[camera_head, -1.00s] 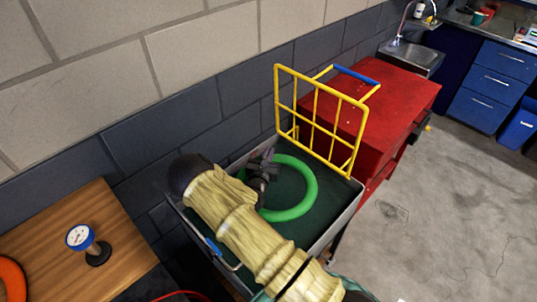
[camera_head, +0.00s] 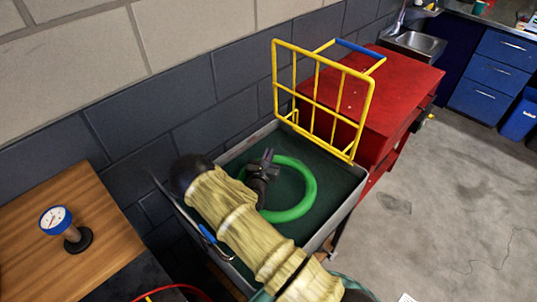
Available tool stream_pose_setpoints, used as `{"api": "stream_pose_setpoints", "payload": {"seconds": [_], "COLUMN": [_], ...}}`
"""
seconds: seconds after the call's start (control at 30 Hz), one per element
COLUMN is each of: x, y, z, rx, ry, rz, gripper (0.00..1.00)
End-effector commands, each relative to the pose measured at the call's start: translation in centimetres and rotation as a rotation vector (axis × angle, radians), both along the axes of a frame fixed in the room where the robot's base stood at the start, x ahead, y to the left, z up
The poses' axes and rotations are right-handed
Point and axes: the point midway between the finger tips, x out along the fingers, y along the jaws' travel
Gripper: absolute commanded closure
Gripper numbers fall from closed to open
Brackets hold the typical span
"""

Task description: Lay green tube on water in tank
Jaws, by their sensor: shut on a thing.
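The green tube (camera_head: 313,187) is a ring at the water in the grey tank (camera_head: 355,200). The water (camera_head: 335,174) looks dark green. My gripper (camera_head: 268,160) is at the ring's upper left side, shut on the green tube. My sleeved arm hides the ring's left part and the front left of the tank. I cannot tell whether the tube touches the water.
A yellow rack (camera_head: 322,95) stands upright at the tank's back edge. A red cabinet (camera_head: 400,85) is behind it. A brick wall runs behind. The floor at right is clear.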

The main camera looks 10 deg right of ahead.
Motion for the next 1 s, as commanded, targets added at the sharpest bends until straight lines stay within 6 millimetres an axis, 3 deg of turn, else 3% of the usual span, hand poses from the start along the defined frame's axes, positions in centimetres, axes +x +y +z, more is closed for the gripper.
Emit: {"api": "stream_pose_setpoints", "payload": {"seconds": [0.3,0.73,0.8,0.87,1.0], "x": [0.0,0.0,0.0,0.0,0.0], "y": [0.3,-0.2,-0.2,-0.2,-0.1], "z": [-3.2,-3.6,-3.6,-3.6,-3.6], "rx": [0.001,0.001,0.001,0.001,0.001], "ry": [-0.001,0.0,0.0,0.0,0.0], "rz": [0.005,-0.003,-0.003,-0.003,-0.001], "gripper": [1.0,1.0,0.82,0.7,0.68]}}
